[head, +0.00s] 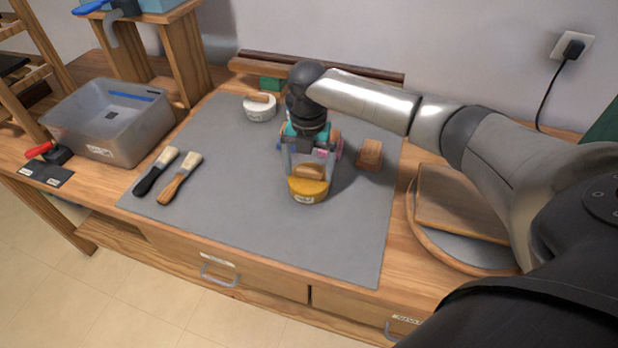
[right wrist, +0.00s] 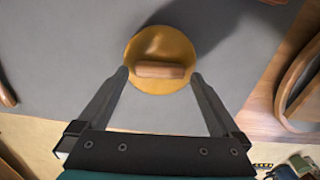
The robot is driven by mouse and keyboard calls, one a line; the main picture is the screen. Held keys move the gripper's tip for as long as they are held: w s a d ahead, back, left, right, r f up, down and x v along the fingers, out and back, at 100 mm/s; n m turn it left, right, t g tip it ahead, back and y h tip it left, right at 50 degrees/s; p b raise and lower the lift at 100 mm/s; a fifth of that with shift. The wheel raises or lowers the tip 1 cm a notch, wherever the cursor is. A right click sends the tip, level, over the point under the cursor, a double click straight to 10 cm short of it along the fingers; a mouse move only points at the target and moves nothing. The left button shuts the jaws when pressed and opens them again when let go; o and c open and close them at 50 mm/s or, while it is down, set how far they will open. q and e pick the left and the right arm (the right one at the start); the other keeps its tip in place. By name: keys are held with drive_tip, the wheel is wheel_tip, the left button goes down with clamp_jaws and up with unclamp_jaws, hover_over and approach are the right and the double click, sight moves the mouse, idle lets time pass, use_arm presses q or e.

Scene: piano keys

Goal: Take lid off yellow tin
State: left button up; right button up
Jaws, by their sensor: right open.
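The yellow tin (head: 307,197) stands upright on the grey mat, with a label on its front. Its round yellow lid (right wrist: 160,48) carries a wooden bar handle (right wrist: 160,70), and the lid appears to be on the tin. My right gripper (right wrist: 161,75) is open above the lid, fingers pointing down. In the right wrist view the fingertips lie on either side of the handle, with a gap at each side. I cannot tell their exact height above the lid. In the head view the gripper partly hides the tin's back. My left gripper is not in view.
A white tin (head: 259,108) with a wooden handle stands behind on the grey mat (head: 235,215). A wooden block (head: 369,153) is right of the gripper. Two brushes (head: 180,177) lie left, beside a grey tub (head: 108,120). A round board (head: 455,245) lies at right under my arm.

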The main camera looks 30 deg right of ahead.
drive_tip(key=shift+f, duration=0.25)
drive_tip(key=shift+r, duration=0.1)
drive_tip(key=c, duration=1.2)
drive_tip(key=shift+c, duration=0.2)
